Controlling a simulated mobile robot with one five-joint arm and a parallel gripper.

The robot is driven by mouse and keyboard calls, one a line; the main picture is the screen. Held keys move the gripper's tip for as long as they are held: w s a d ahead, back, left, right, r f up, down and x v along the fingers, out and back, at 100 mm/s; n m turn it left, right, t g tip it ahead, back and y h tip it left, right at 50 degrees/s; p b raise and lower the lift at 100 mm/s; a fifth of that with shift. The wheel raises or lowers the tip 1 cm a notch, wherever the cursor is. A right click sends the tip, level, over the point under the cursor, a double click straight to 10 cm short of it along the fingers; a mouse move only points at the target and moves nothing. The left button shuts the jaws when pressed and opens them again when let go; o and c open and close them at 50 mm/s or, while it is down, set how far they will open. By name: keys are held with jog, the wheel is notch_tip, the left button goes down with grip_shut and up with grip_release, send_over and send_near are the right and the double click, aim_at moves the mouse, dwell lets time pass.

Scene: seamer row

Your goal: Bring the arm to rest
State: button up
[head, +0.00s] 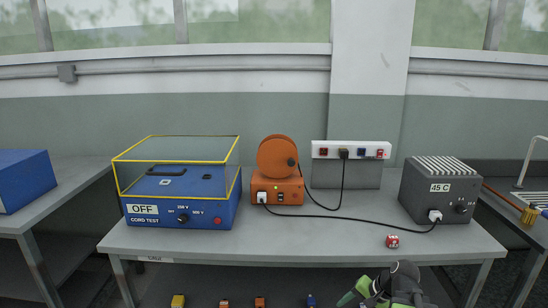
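My arm is folded low at the bottom of the head view, in front of the table's front edge. My gripper (374,288) shows only in part there, dark with green parts, and its fingertips cannot be made out clearly. I cannot tell whether it is open or shut, and no held object is visible. It appears apart from the things on the grey table (250,240).
Black cords cross the tabletop.

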jog(key=s+a+f+n+g+h, duration=0.2)
jog(key=s+a+n+g+h, duration=0.25)
jog(key=a+n, duration=0.5)
notch_tip(320, 180, up, 22)
jog(key=m+p, duration=0.2)
jog(key=p, duration=2)
jog(key=shift+w+a+f+t+p, duration=0.2)
jog(key=shift+w+a+t+p, duration=0.1)
jog(key=shift+t, duration=0.15)
